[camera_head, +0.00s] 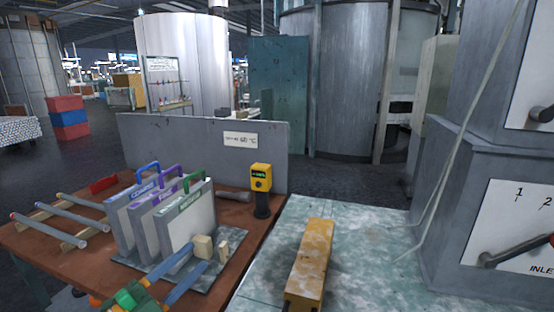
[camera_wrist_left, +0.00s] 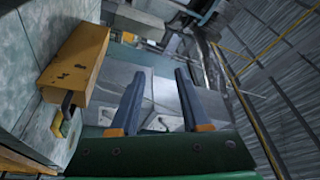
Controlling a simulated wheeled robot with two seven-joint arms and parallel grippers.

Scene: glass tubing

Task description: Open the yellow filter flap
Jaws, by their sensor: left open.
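The yellow flap (camera_head: 312,255) is a long, worn yellow cover on the mottled green surface at the lower middle of the head view. It looks closed. In the left wrist view the yellow flap (camera_wrist_left: 78,62) is at the left, with a dark, yellow-tipped handle (camera_wrist_left: 64,115) on its side. My left gripper (camera_head: 198,258) comes in from the lower left, over the table, and is left of the flap and apart from it. Its two blue fingers are open and empty, as the left wrist view (camera_wrist_left: 160,76) also shows. My right gripper is out of view.
Three grey panels with blue, purple and green handles (camera_head: 190,205) stand upright on the brown table (camera_head: 30,240), close to my left gripper. A yellow meter (camera_head: 261,178) stands behind. Glass rods lie at the left. A grey cabinet with an inlet lever (camera_head: 515,250) is at the right.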

